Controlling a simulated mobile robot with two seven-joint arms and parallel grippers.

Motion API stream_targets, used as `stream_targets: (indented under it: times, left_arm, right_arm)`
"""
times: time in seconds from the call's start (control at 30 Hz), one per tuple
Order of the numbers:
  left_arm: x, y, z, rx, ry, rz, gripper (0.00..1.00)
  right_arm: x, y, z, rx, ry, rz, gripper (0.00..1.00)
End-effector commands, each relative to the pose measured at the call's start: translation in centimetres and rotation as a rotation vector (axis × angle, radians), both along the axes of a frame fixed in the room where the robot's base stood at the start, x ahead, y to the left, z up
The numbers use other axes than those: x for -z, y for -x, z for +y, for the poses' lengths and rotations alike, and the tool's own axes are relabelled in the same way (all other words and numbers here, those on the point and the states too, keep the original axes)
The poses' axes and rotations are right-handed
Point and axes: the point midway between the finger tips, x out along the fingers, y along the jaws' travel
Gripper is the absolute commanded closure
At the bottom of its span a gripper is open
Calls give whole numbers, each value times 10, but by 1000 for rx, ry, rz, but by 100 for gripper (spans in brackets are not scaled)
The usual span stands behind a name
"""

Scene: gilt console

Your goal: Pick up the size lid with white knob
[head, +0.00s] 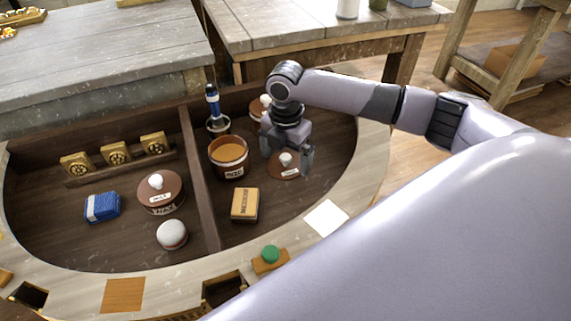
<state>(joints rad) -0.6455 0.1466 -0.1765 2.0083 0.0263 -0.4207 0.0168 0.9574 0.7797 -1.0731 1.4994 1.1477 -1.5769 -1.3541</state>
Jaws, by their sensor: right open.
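A flat reddish-brown lid with a white knob (286,171) lies on the right side of the dark recessed console floor. It has a small pale label. My right gripper (287,163) is open above it, pointing down, with one finger on each side of the knob; I cannot tell whether they touch the lid. An open brown pot (229,167) with orange-tan contents and a label I cannot read surely stands just left of the lid. My left gripper is not in view.
Another white-knobbed item (256,110) is partly hidden behind my right arm. A white-knobbed, labelled pot (160,205) stands left of the divider (199,180). A tan block (244,205) lies near the lid. A blue-handled tool (213,100) stands behind the open pot.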

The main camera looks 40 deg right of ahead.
Motion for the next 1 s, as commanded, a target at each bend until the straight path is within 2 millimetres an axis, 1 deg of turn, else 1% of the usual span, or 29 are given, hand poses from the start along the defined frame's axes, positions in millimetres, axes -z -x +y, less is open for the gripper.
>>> stream_targets:
  times: [0.07,0.23,0.27,0.3,0.37,0.4,0.67,0.77,0.87,0.97,1.0]
  left_arm:
    - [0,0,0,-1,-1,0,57]
    - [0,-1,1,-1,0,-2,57]
    - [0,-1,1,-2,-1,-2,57]
    - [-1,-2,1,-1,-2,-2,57]
    - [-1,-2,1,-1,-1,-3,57]
    - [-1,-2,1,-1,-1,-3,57]
    - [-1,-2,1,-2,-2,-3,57]
    - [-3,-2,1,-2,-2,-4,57]
    - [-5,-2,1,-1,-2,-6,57]
    - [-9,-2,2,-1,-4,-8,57]
    - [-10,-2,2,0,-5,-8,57]
  right_arm:
    - [3,0,0,-1,0,-1,0]
    - [3,0,0,-1,1,-1,0]
    - [3,0,0,0,1,-1,3]
    - [3,0,0,0,1,-1,16]
    - [3,0,0,0,1,-1,36]
    - [3,0,0,0,1,-1,42]
    - [2,0,0,0,1,-1,42]
    - [-4,-1,0,0,0,-2,42]
    - [-19,-1,0,1,0,-4,42]
    - [-43,-2,0,0,0,-6,42]
    - [-54,-1,0,0,0,-6,42]
